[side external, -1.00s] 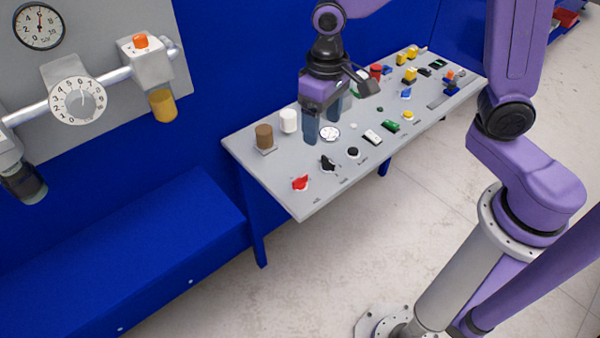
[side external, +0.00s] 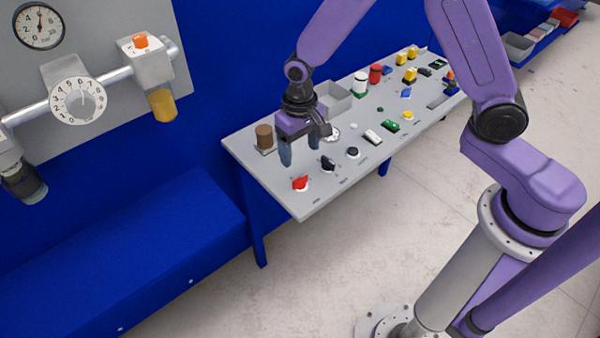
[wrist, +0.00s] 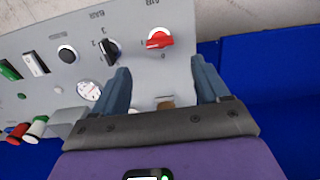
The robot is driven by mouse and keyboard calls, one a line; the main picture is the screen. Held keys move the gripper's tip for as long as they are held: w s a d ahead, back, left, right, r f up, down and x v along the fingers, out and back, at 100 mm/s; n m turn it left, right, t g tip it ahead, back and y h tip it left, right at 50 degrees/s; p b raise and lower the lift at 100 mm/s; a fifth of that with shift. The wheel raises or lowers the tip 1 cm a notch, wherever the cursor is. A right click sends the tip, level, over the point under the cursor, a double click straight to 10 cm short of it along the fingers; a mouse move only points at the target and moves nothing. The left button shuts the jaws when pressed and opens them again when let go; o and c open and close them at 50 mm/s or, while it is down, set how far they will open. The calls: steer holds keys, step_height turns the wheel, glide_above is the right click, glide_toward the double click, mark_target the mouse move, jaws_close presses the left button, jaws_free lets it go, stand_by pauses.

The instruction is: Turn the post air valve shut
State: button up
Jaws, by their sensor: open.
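A red knob with a pointed handle, which I take as the air valve (side external: 300,183), sits at the near left corner of the grey panel (side external: 330,195). In the wrist view the red knob (wrist: 160,38) lies beyond the fingertips, roughly midway between them, with a small printed label beside it that looks like AIR. My gripper (side external: 300,154) is open and empty, above the panel's left part, behind the red knob in the side view. It also shows in the wrist view (wrist: 161,64). The fingers appear apart from the red knob.
A black pointed knob (side external: 327,164) sits close to the red knob; a round black button (side external: 352,153) is farther right. A brown cylinder (side external: 264,137) stands left of my gripper. A grey bin (side external: 335,98) is behind. A blue bench (side external: 120,260) lies left of the panel.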

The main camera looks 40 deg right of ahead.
mark_target(300, 178)
step_height(300, 178, down, 9)
steer(key=shift+r, duration=0.1)
stand_by(0.3)
steer(key=c, duration=1.1)
steer(key=shift+o, duration=0.2)
